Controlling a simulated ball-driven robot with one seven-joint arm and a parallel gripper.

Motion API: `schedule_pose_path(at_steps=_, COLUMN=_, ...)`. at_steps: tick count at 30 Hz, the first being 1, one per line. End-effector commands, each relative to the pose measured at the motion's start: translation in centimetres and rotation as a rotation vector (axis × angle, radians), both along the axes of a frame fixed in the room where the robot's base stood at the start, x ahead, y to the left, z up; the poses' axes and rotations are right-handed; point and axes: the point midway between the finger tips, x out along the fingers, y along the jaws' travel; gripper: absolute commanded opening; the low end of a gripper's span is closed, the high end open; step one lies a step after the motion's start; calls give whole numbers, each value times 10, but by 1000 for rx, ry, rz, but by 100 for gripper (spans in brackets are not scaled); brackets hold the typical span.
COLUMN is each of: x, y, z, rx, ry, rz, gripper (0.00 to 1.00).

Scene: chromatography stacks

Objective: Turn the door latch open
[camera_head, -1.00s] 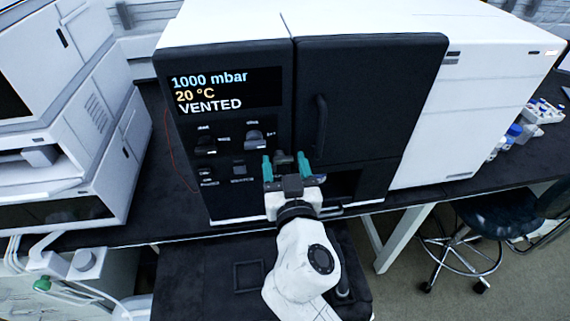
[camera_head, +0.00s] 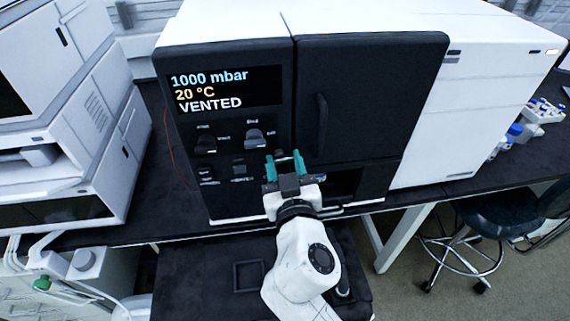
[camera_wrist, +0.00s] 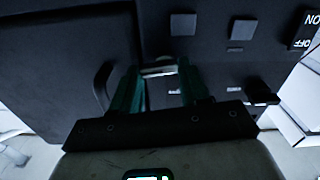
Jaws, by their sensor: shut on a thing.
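The door latch is a small dark piece at the lower left edge of the black door (camera_head: 365,80), mostly hidden by my gripper in the head view. In the wrist view the latch (camera_wrist: 158,70) shows as a short bar with a light grey face between the fingertips. My gripper (camera_head: 284,157) has teal fingers pointing at the instrument front and is shut on the latch. It also shows in the wrist view (camera_wrist: 158,75). The door lies flat against the front, with a vertical black handle (camera_head: 322,122).
A display (camera_head: 226,90) left of the door reads 1000 mbar, 20 °C, VENTED. Dark knobs (camera_head: 254,138) and small switches sit below it. A dark opening (camera_head: 343,185) is right of my gripper. A stool (camera_head: 500,220) stands at right.

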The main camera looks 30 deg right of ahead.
Motion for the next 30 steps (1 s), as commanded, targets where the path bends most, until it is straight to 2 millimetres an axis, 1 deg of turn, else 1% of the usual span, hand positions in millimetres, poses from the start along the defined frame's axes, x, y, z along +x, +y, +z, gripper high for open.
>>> schedule_pose_path(at_steps=30, x=2, y=7, z=3, rx=-901, ry=293, rz=2, gripper=14)
